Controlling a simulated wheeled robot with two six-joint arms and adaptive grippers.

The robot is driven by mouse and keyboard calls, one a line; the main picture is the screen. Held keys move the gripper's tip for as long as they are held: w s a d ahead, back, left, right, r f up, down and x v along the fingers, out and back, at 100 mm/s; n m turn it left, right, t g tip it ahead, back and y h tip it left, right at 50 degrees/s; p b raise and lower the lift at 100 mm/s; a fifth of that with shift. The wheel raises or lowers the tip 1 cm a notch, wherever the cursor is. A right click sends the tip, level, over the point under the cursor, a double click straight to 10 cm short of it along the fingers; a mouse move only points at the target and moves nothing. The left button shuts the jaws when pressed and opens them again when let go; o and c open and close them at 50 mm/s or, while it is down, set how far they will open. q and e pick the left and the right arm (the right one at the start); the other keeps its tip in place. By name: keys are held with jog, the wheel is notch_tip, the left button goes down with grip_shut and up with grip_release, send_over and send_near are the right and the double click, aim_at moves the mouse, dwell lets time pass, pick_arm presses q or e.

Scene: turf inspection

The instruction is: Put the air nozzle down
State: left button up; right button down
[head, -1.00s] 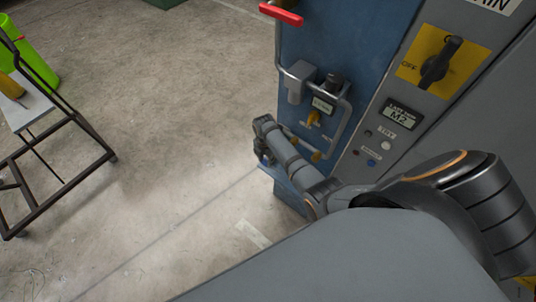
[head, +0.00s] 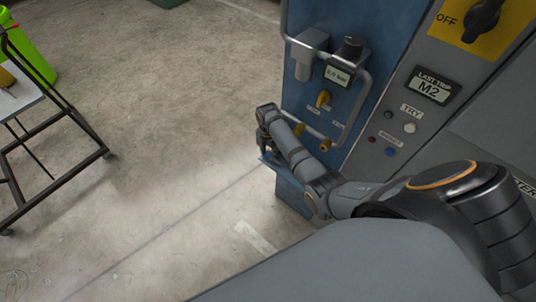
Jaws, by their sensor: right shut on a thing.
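My right gripper (head: 267,148) is at the end of the arm reaching in from the right. It is beside the lower left of the blue panel (head: 392,35), just over a small blue ledge (head: 268,162) low on that panel. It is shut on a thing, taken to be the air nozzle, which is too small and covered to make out. I cannot tell whether it touches the ledge. My left gripper is not in view.
The panel carries a regulator with a gauge (head: 338,76), a yellow valve (head: 323,98), brass fittings (head: 325,145) and a bent pipe guard (head: 362,100). A grey cabinet (head: 455,75) stands at right. A dark-framed stand (head: 70,115) is at left. Concrete floor (head: 160,130) between is clear.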

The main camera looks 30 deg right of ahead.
aim_at(268, 155)
jog(key=shift+s, duration=0.1)
jog(key=c, duration=1)
grip_release()
jog(key=shift+f, duration=0.1)
notch_tip(268, 155, up, 12)
jog(key=shift+r, duration=0.2)
